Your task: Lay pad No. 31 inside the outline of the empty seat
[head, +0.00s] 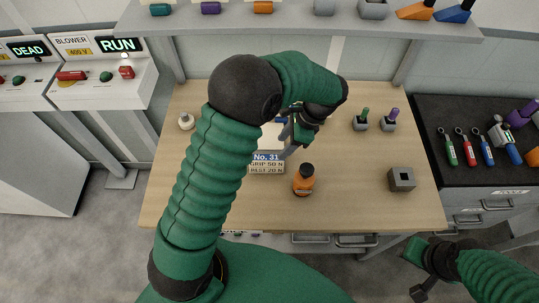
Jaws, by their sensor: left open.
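A label reading No. 31, GRIP 50 N and REST 20 N (267,162) shows on the wooden table, just right of my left arm. A pale flat piece (270,138) lies behind the label, partly covered by my arm; I cannot tell whether it is the pad or a seat. No empty seat outline can be made out. My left gripper (296,137) is open over the table, close to the right side of the pale piece. I see nothing between its fingers. My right gripper (418,270) is off the table's front right corner; its opening is unclear.
On the wooden table (360,205) stand an orange bottle (303,180), a grey block with a square hole (401,179) and two small coloured-handled items (362,120). A shelf (290,30) spans the back. A dark tool bench (470,110) stands right, control boxes (105,75) left.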

